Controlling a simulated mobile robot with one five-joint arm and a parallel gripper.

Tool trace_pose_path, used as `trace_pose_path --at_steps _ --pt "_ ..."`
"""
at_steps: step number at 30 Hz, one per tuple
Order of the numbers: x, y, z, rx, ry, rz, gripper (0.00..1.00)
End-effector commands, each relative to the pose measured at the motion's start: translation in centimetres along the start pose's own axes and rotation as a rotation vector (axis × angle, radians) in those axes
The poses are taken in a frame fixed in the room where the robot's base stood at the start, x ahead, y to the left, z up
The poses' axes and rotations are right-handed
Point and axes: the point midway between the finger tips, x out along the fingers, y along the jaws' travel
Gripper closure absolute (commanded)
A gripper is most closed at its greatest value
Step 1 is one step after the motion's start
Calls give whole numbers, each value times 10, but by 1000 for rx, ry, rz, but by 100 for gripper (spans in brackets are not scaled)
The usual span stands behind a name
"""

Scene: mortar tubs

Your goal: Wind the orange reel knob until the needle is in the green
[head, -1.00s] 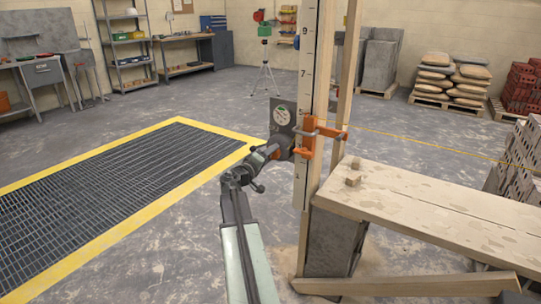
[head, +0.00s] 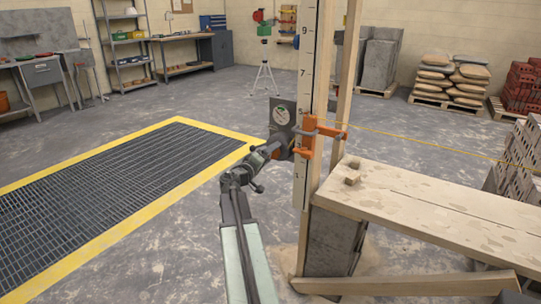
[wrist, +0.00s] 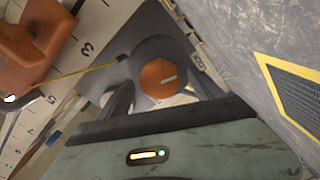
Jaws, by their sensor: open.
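The orange reel knob (wrist: 160,79) has a pale mark on its face and sits on a dark round reel in the wrist view. My gripper (wrist: 158,98) is open, with one dark finger on each side of the knob; whether they touch it I cannot tell. In the head view my gripper (head: 272,148) reaches the reel at the post, and the knob is mostly hidden there. The dial gauge (head: 281,114) is on a grey plate above; its needle is too small to read.
An orange clamp (head: 308,138) grips the numbered post (head: 306,75) just right of the reel. A yellow line (head: 430,146) runs right from it. A plank bench (head: 430,205) stands at right. A yellow-edged floor grate (head: 110,190) lies at left.

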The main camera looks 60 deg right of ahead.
Motion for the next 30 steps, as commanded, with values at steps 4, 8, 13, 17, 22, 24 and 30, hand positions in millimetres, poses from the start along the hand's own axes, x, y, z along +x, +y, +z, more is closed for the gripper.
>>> trace_pose_path --at_steps 4,8,13,17,22,24,30 --pt "-14 0 1 0 1 0 24" --pt "-39 0 1 0 2 -1 24" --pt "-71 0 2 0 0 -1 24" --pt "-78 0 1 1 -1 0 24" --pt "-77 0 0 1 -1 0 24" --pt "-77 0 0 1 -1 0 24" --pt "-77 0 0 1 -1 0 24"
